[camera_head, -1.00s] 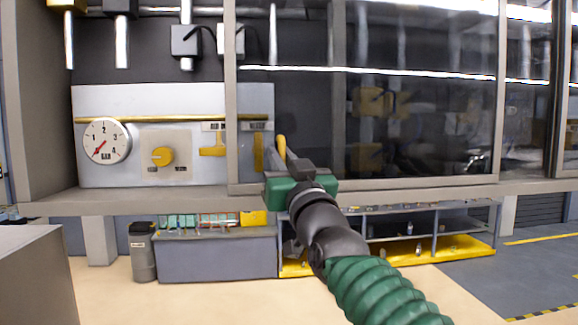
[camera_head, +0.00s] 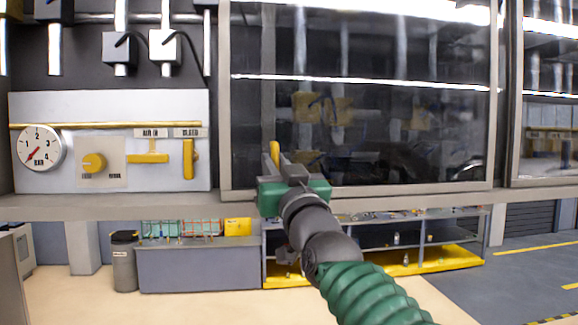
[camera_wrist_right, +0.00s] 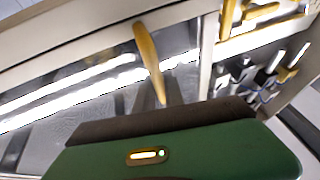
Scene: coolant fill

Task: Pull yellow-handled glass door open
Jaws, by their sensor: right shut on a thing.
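The glass door (camera_head: 400,130) is a dark, reflective pane in a grey frame, right of the control panel in the head view. Its yellow handle (camera_head: 274,153) stands upright near the pane's left edge. My right gripper (camera_head: 283,168) is shut on the handle's lower part, and the fingers hide that part. In the right wrist view the yellow handle (camera_wrist_right: 149,60) rises above the gripper's dark edge, with the glass behind it. The door's left frame edge is just right of the panel, leaving the panel uncovered. My left gripper is not in view.
The white panel (camera_head: 110,110) carries a gauge (camera_head: 40,148), a yellow knob (camera_head: 94,162) and yellow valve levers (camera_head: 188,160). A grey ledge (camera_head: 120,207) runs below. Another glass pane (camera_head: 545,110) is at the right. A bin (camera_head: 124,262) and low shelves (camera_head: 400,250) stand underneath.

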